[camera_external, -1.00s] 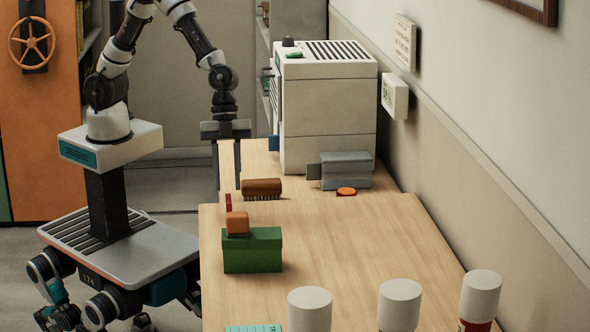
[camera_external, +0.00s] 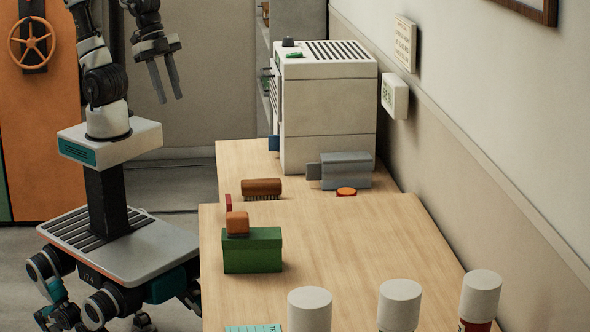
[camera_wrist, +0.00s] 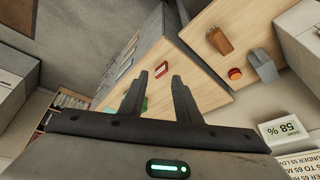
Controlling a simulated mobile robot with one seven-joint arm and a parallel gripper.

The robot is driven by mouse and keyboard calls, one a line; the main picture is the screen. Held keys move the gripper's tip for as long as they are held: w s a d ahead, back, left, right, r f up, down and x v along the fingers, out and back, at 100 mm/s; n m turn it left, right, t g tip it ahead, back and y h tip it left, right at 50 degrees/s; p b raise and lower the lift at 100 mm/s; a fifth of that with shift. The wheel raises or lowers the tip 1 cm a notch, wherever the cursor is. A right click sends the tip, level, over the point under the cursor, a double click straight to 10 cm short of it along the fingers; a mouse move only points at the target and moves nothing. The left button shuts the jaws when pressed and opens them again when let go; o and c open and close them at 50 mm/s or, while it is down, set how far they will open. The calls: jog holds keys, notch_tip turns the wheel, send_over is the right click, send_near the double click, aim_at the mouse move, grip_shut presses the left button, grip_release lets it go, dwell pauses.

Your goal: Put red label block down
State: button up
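The red label block (camera_external: 228,202) stands at the far left corner of the near wooden table in the outside view, close to the table's edge. My gripper (camera_external: 170,100) is well above and to the left of it, beyond the table edge. Its two fingers are apart with nothing between them. The wrist view also shows my gripper (camera_wrist: 160,75) open and empty. A small red shape shows beyond the fingertips there, but I cannot tell for sure that it is the block.
A green box (camera_external: 252,252) with an orange-brown block (camera_external: 237,223) on top stands nearby. A brown brush (camera_external: 262,187), an orange disc (camera_external: 346,191) and a grey device (camera_external: 346,170) lie on the far table. A large white machine (camera_external: 327,110) stands behind. The near table's middle is clear.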

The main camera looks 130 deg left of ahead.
jog(key=s, duration=0.1)
jog(key=s+n, duration=0.1)
jog(key=s, duration=0.1)
jog(key=s+r+n, duration=0.1)
jog(key=shift+s+a+t, duration=0.3)
jog(key=shift+s+t, duration=0.05)
jog(key=shift+t, duration=0.05)
notch_tip(320, 180, up, 14)
jog(key=p, duration=1.3)
jog(key=shift+f+p, duration=0.15)
jog(key=shift+p, duration=0.2)
